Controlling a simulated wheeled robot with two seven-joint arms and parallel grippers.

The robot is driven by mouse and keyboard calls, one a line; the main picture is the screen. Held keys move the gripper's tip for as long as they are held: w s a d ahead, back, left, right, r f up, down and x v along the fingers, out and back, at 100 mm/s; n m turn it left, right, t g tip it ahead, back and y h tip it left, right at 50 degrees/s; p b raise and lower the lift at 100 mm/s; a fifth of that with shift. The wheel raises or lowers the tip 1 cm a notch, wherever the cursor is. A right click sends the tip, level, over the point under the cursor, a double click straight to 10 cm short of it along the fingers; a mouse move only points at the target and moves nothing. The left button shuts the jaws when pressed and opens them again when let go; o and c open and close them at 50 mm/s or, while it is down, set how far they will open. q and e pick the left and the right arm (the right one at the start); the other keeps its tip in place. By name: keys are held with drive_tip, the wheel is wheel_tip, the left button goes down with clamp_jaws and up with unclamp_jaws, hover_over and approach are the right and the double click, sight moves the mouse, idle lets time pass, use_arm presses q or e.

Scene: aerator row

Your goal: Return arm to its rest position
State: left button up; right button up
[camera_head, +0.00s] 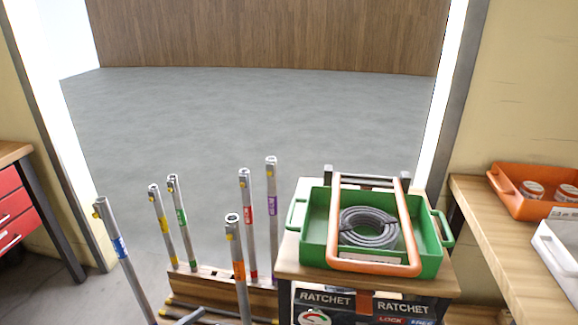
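Neither of my grippers nor my arms can be made out in the head view. Several upright metal tubes with coloured bands stand in and around a low wooden rack (215,284). They include a blue-banded tube (122,250) leaning at the left, an orange-banded tube (239,275) in front, and a purple-banded tube (271,200) at the back right. A green tray (432,262) with an orange carrying frame (372,265) sits on a small wooden stand (290,264). A grey coiled hose (368,228) lies in the tray.
A wooden bench (490,235) at the right holds an orange bin (508,190) with lidded jars and a white bin (560,250). A red drawer unit (14,212) stands at the left. Ratchet boxes (365,306) sit below the tray. The grey floor (250,115) beyond the doorway is clear.

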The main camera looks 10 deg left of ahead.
use_arm(q)
drive_tip(key=s+f+n+g+y+p, duration=0.1)
drive_tip(key=s+f+n+y, duration=0.2)
drive_tip(key=f, duration=0.7)
drive_tip(key=s+f+n+g+y+p, duration=0.1)
drive_tip(key=s+f+n+y, duration=0.3)
drive_tip(key=f, duration=0.6)
drive_tip(key=s+d+f+m+g+y, duration=0.1)
drive_tip(key=s+d+f+g, duration=0.2)
drive_tip(key=s+d+f, duration=0.2)
drive_tip(key=s+d+f+m+g+y, duration=0.1)
drive_tip(key=s+d+f+g, duration=0.3)
drive_tip(key=s+f, duration=0.8)
drive_tip(key=shift+s+d+p, duration=0.35)
drive_tip(key=shift+s+d, duration=0.05)
drive_tip(key=shift+d, duration=0.15)
use_arm(e)
drive_tip(key=w+a+t, duration=0.1)
drive_tip(key=w+a+r+t, duration=0.1)
drive_tip(key=shift+w+a+r+y, duration=0.25)
drive_tip(key=shift+w+r+y, duration=0.05)
drive_tip(key=shift+s, duration=0.1)
